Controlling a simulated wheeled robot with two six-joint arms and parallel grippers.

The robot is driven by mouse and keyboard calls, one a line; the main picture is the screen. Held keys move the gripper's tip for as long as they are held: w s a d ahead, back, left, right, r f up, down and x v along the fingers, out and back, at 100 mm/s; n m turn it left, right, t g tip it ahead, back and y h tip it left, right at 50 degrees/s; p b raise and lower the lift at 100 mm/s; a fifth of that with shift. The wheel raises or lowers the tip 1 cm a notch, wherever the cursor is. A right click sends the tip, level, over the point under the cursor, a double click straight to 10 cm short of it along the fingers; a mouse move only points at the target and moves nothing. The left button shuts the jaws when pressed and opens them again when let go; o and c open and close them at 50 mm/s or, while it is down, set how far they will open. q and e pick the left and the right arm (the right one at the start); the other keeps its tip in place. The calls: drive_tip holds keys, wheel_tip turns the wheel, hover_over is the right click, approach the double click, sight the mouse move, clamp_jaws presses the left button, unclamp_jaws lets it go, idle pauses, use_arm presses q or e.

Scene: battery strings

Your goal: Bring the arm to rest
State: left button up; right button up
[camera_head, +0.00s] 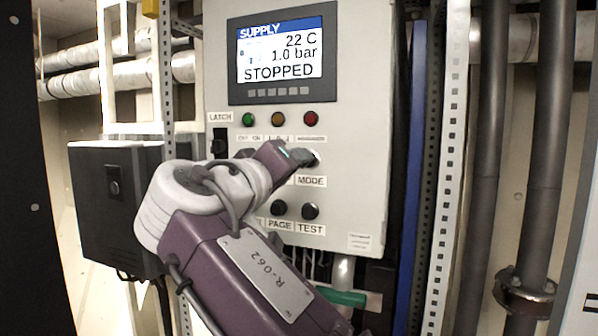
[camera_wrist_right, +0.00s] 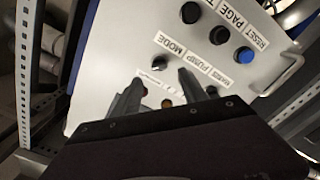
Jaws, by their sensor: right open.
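My right arm, marked R-062, reaches up in front of a grey control panel (camera_head: 356,60) in the head view. My right gripper (camera_head: 303,157) overlaps the control above the MODE label (camera_head: 311,181); I cannot tell if it touches. In the right wrist view the same gripper (camera_wrist_right: 160,82) is open, its two fingers apart and empty in front of the panel (camera_wrist_right: 120,45), which appears upside down. The panel's screen (camera_head: 280,52) reads SUPPLY, 22 C, 1.0 bar, STOPPED. My left gripper is not in view.
Green (camera_head: 247,119), amber (camera_head: 278,119) and red (camera_head: 310,118) lamps sit below the screen. A dark LATCH switch (camera_head: 219,146) is at left. A black box (camera_head: 110,205) stands left of the panel. Metal uprights (camera_head: 448,170) and dark pipes (camera_head: 545,150) stand right.

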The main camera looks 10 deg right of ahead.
drive_tip(key=shift+s+a, duration=0.3)
drive_tip(key=shift+s, duration=0.2)
drive_tip(key=shift+w, duration=0.1)
drive_tip(key=w+f+n+g+y, duration=0.2)
drive_tip(key=w+f+n, duration=0.15)
drive_tip(key=f, duration=0.75)
drive_tip(key=w+f+n+g+y, duration=0.2)
drive_tip(key=w+f, duration=0.2)
drive_tip(key=f, duration=0.6)
drive_tip(key=s+d+f+g+y, duration=0.1)
drive_tip(key=d+f+g, duration=0.1)
drive_tip(key=f, duration=0.5)
drive_tip(key=s+d+f+g+y, duration=0.1)
drive_tip(key=s+f, duration=0.1)
drive_tip(key=f, duration=0.6)
drive_tip(key=s+d+f+m+g+y, duration=0.2)
drive_tip(key=s+f+m+g, duration=0.1)
drive_tip(key=s+f, duration=0.8)
drive_tip(key=s+d+f+m+g+y, duration=0.2)
drive_tip(key=s+f+m, duration=0.3)
drive_tip(key=s+f, duration=0.6)
drive_tip(key=shift+d+f+g, duration=0.3)
drive_tip(key=shift+f+g, duration=0.1)
drive_tip(key=shift+g, duration=0.5)
